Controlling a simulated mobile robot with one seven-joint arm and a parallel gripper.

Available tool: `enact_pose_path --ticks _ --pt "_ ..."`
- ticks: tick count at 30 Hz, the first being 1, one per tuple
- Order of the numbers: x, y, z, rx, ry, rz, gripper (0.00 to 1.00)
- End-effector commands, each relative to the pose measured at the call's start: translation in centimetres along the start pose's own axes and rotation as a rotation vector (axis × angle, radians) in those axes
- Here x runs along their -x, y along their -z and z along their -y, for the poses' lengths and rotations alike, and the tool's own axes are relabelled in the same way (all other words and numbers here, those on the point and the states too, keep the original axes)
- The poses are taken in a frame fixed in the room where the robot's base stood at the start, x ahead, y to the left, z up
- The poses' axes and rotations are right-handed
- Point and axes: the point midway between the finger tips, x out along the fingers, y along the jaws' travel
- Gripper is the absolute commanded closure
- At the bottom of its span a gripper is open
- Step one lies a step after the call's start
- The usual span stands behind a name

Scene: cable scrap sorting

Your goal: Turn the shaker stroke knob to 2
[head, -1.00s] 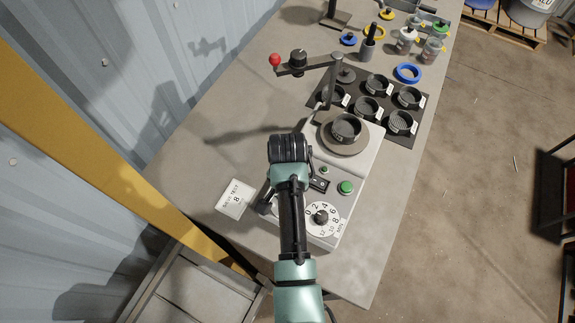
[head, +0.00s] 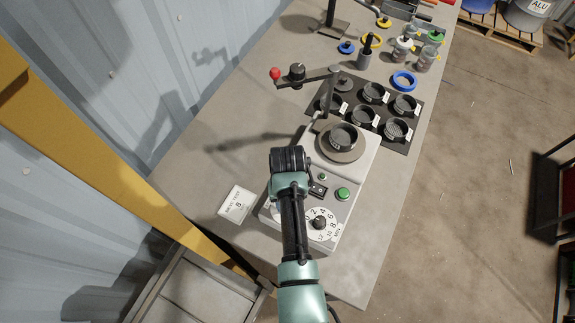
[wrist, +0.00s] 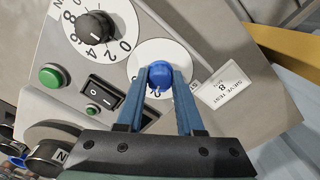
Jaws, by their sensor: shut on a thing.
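The shaker (head: 358,165) is a pale grey machine on the bench, with a sloped front panel. In the wrist view a small blue knob (wrist: 159,75) stands on a white round dial (wrist: 185,52), beside a partly hidden label starting "ST". My gripper (wrist: 160,82) has its two blue fingers shut on the blue knob, one on each side. The fingers and knob hide much of the dial, and its setting cannot be read. In the head view my arm covers most of this dial and the fingertips.
A black knob (wrist: 94,28) on a numbered dial sits close by, with a black rocker switch (wrist: 103,97) and green button (wrist: 53,76). A sieve pan (head: 343,138) sits on the shaker. A "SIEVE TEST 8" card (head: 237,203) lies left on clear bench.

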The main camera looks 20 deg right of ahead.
Motion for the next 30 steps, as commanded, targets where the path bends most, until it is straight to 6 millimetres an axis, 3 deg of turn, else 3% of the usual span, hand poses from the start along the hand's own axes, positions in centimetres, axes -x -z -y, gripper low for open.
enact_pose_path --ticks 11,27,28,30 --pt "0.13 0.12 -0.03 0.157 0.000 -0.003 1.00" --pt "0.11 0.15 -0.02 0.179 0.000 -0.004 1.00" --pt "0.11 0.16 -0.01 0.179 0.000 -0.004 0.60" --pt "0.11 0.15 -0.01 0.179 0.000 -0.004 0.48"
